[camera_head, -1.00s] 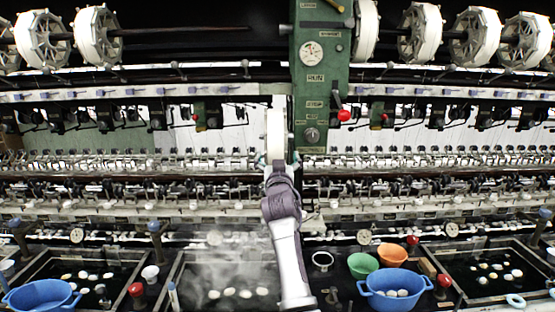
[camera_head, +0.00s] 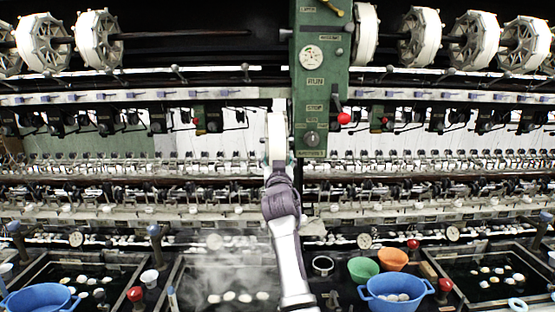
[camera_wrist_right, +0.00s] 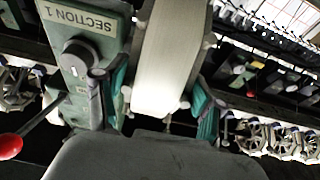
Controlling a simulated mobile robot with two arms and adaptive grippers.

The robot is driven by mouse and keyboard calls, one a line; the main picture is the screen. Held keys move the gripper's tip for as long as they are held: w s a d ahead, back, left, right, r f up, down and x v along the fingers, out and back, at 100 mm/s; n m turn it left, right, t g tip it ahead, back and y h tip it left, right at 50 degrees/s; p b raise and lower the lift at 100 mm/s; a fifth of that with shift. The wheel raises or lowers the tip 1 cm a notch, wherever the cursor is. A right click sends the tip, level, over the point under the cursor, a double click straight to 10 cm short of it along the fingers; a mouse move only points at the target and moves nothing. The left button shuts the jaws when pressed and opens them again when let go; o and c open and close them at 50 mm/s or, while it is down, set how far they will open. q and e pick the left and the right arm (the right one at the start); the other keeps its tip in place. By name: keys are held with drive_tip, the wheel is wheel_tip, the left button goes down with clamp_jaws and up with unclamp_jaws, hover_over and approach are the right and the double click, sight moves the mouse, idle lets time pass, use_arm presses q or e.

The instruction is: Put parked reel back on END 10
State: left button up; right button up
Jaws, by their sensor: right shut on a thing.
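My right gripper (camera_head: 278,168) is shut on a white reel (camera_head: 277,136), which it holds up in front of the machine, just left of the green control panel (camera_head: 322,80). In the right wrist view the reel (camera_wrist_right: 168,60) stands between the gripper's two teal finger pads (camera_wrist_right: 160,105). A dark bare shaft (camera_head: 185,34) runs along the top left, with reels mounted on its left part (camera_head: 98,39). No label reading END 10 is legible. My left gripper is not in view.
A red-knobbed lever (camera_head: 343,118) juts from the panel near the held reel. More reels (camera_head: 419,37) hang at the upper right. Below are dark basins (camera_head: 75,275) with cocoons, blue tubs (camera_head: 396,287), and green (camera_head: 363,268) and orange (camera_head: 392,259) bowls.

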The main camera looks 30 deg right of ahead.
drive_tip(key=shift+r, duration=0.1)
drive_tip(key=shift+c, duration=0.7)
drive_tip(key=shift+r, duration=0.4)
drive_tip(key=shift+f, duration=0.1)
drive_tip(key=shift+w+a+f, duration=0.1)
drive_tip(key=shift+w+a, duration=0.05)
drive_tip(key=shift+a, duration=0.05)
drive_tip(key=w+a+b, duration=0.4)
drive_tip(key=a+b, duration=0.4)
drive_tip(key=b, duration=0.1)
drive_tip(key=shift+w+r, duration=0.2)
drive_tip(key=shift+w, duration=0.15)
